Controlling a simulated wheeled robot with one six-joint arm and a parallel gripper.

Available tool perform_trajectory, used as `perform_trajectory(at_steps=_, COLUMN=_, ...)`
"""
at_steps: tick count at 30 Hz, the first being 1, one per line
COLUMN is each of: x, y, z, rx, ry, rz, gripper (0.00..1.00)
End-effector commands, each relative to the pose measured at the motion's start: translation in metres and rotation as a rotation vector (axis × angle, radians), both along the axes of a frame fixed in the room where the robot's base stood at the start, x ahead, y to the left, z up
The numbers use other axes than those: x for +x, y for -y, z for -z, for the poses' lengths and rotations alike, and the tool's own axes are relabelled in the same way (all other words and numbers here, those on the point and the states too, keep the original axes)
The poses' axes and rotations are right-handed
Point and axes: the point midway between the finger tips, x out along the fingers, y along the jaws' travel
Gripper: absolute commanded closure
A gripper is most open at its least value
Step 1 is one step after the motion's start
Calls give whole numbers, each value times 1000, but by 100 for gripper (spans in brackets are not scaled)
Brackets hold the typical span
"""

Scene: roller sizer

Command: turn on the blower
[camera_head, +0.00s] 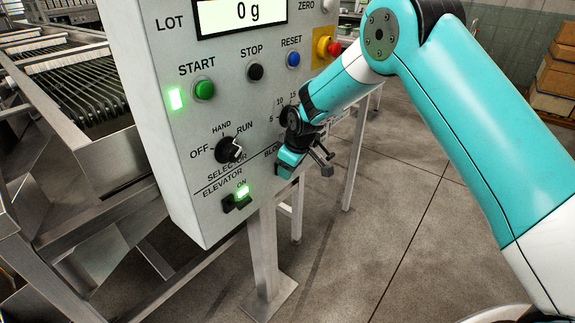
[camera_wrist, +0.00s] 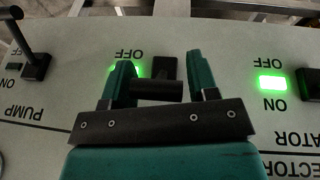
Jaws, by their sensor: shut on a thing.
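The blower switch, a black base (camera_wrist: 165,68) with a dark crossbar lever (camera_wrist: 157,90), sits between the fingers of my gripper (camera_wrist: 161,63) in the wrist view. My gripper is shut on the lever. A lit green lamp (camera_wrist: 137,72) shows beside the switch, partly hidden by the left finger. The panel is upside down in this view, and "OFF" reads above the switch. In the head view my gripper (camera_head: 291,162) is at the lower right of the control panel (camera_head: 180,130), covering the switch and most of the "BLO..." label.
The elevator switch (camera_head: 237,203) has its green lamp lit. Above are the selector knob (camera_head: 229,150), START (camera_head: 204,89), STOP, RESET and a red emergency button (camera_head: 334,48). The pump lever (camera_wrist: 35,66) stands left in the wrist view, its lamp dark. Open floor lies right of the panel.

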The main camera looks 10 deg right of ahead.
Motion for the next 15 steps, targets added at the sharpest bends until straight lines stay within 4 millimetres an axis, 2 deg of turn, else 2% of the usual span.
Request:
perform_trajectory(at_steps=1, x=6, y=4, z=-5, rx=-3, ry=20, rz=12, gripper=89)
perform_trajectory(at_steps=4, x=6, y=4, z=-5, rx=-2, ry=20, rz=12, gripper=89)
perform_trajectory(at_steps=5, x=6, y=4, z=-5, rx=-1, ry=21, rz=11, gripper=44)
perform_trajectory(at_steps=7, x=6, y=4, z=-5, rx=-1, ry=20, rz=10, gripper=28)
perform_trajectory(at_steps=8, x=6, y=3, z=-5, rx=-1, ry=19, rz=10, gripper=25)
perform_trajectory(at_steps=15, x=3, y=0, z=-3, rx=0, ry=11, rz=4, gripper=25)
